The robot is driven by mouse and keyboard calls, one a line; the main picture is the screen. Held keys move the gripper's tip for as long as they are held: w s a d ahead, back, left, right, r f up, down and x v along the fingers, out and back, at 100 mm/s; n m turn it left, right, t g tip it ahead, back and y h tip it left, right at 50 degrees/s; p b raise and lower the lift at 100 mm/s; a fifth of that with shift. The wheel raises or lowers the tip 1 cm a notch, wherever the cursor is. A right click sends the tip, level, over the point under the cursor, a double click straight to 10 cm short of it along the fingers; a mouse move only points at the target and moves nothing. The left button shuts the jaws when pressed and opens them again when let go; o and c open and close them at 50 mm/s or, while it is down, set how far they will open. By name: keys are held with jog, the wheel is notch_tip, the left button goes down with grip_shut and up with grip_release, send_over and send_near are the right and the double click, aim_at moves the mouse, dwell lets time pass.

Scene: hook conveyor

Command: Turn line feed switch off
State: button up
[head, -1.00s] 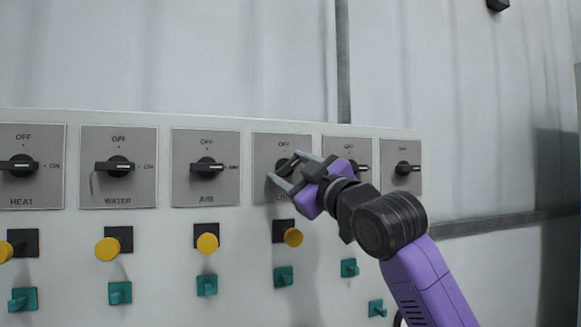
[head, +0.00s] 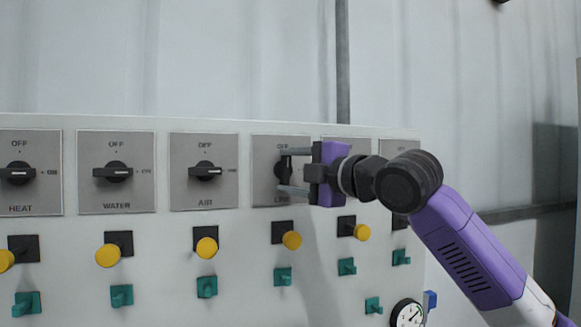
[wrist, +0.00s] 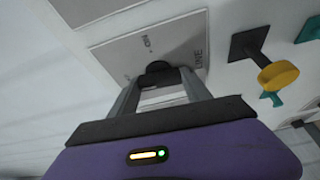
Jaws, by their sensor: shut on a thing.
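The line switch (head: 285,168) is a black rotary knob on a grey plate, the fourth from the left in the head view. Its plate reads OFF at the top, and LINE is partly hidden below. Its handle looks upright, toward OFF, though my gripper partly covers it. My gripper (head: 284,172) reaches in from the right, with one finger above the knob and one below, shut on the handle's ends. In the wrist view the dark knob (wrist: 158,70) sits between the two fingertips.
Similar AIR (head: 205,171), WATER (head: 117,172) and HEAT (head: 18,173) switches stand to the left, handles horizontal. Two more plates on the right are mostly behind my arm. Yellow buttons (head: 291,240) and green toggles (head: 283,276) jut out below. A gauge (head: 407,314) is at lower right.

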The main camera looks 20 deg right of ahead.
jog(key=shift+f+n+g, duration=0.1)
jog(key=shift+n+g, duration=0.2)
jog(key=shift+n, duration=0.1)
jog(key=o, duration=1.4)
jog(key=shift+c, duration=0.2)
jog(key=b+v, duration=0.2)
jog(key=v, duration=0.5)
jog(key=shift+s, duration=0.35)
